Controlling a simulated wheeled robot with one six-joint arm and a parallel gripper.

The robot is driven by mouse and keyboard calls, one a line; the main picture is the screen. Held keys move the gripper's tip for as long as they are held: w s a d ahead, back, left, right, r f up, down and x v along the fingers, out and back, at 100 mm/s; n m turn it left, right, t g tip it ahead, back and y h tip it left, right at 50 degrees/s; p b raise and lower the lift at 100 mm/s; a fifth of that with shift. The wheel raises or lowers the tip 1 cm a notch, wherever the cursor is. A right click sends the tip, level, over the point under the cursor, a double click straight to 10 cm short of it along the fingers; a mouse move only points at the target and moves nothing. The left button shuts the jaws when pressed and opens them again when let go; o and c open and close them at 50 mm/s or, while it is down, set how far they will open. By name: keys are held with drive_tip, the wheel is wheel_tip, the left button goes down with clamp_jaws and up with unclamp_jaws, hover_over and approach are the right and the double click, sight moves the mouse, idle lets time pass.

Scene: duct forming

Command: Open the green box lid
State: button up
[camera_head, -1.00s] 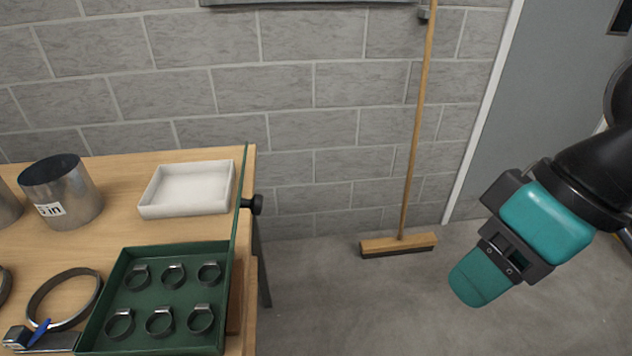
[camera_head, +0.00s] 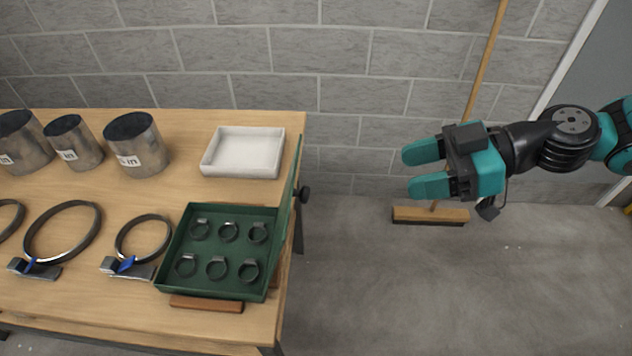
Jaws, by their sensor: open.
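The green box (camera_head: 217,291) sits near the right edge of the wooden table, with several small dark ring clamps in it. Its green lid (camera_head: 291,205) stands upright along the box's right side, so the box is open and its inside shows. A black knob (camera_head: 304,193) shows just right of the lid. My gripper (camera_head: 408,171) is to the right of the table, out over the floor, apart from the box and lid. Its two teal fingers are spread, point left, and hold nothing.
A white tray (camera_head: 206,169) lies behind the box. Several metal cylinders (camera_head: 137,150) stand at the back left, and large ring clamps (camera_head: 62,232) lie in front of them. A wooden block (camera_head: 206,303) lies at the box's front. A broom (camera_head: 430,215) leans on the wall behind my gripper.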

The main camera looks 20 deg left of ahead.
drive_tip(key=p+x, duration=0.5)
drive_tip(key=x, duration=1)
drive_tip(key=shift+a+f, duration=0.15)
drive_tip(key=shift+a, duration=0.1)
drive_tip(key=shift+s, duration=0.1)
drive_tip(key=shift+c, duration=0.4)
